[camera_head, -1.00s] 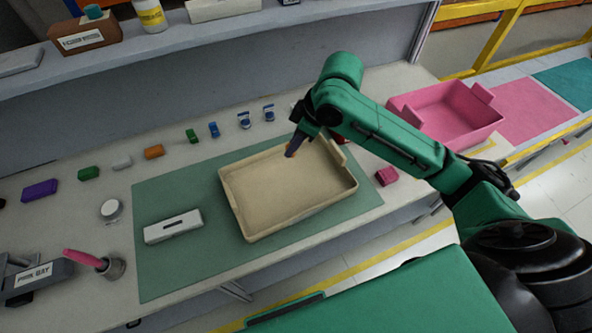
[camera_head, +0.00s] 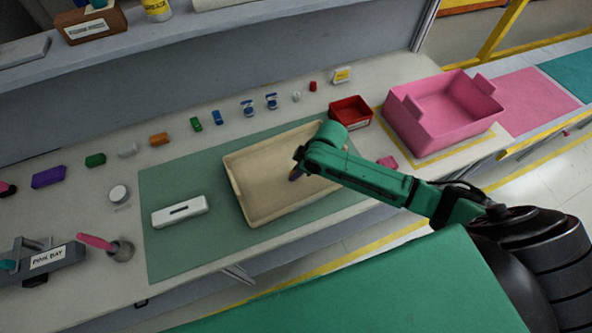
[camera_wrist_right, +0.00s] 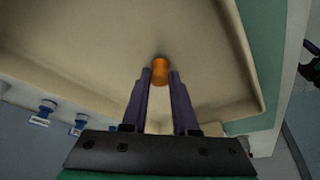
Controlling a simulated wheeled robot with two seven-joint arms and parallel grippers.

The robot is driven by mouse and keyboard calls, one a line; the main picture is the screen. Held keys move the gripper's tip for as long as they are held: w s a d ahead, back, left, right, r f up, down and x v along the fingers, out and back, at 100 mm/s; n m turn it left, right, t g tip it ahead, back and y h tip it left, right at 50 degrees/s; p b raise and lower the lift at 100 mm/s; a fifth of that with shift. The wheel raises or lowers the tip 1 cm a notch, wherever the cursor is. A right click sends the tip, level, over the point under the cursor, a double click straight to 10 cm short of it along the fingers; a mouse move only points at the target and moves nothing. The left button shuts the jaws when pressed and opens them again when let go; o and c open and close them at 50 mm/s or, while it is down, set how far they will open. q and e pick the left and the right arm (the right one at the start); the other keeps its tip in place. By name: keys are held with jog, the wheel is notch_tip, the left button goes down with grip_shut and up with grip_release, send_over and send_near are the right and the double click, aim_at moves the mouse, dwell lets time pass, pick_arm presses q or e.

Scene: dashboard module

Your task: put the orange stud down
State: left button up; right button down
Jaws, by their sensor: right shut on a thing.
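The orange stud (camera_wrist_right: 160,70) shows in the right wrist view as a short orange cylinder between the tips of my right gripper's dark fingers. My right gripper (camera_wrist_right: 160,80) is shut on it. In the head view my right gripper (camera_head: 294,177) is over the inside of the beige tray (camera_head: 247,206), and the stud cannot be made out there. Whether the stud touches the tray floor, I cannot tell. The tray lies on the green mat (camera_head: 185,252). My left gripper is not in view.
A white box (camera_head: 179,212) lies on the mat left of the tray. Several small coloured parts line the bench behind it. A red bin (camera_head: 351,112) and a large pink bin (camera_head: 440,117) stand to the right. A pink block (camera_head: 387,162) is near the arm.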

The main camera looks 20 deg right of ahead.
jog(key=shift+f, duration=0.3)
jog(key=c, duration=0.7)
grip_release()
jog(key=b+v, duration=0.1)
jog(key=v, duration=1.1)
jog(key=shift+s+a+r, duration=0.1)
jog(key=shift+r, duration=0.3)
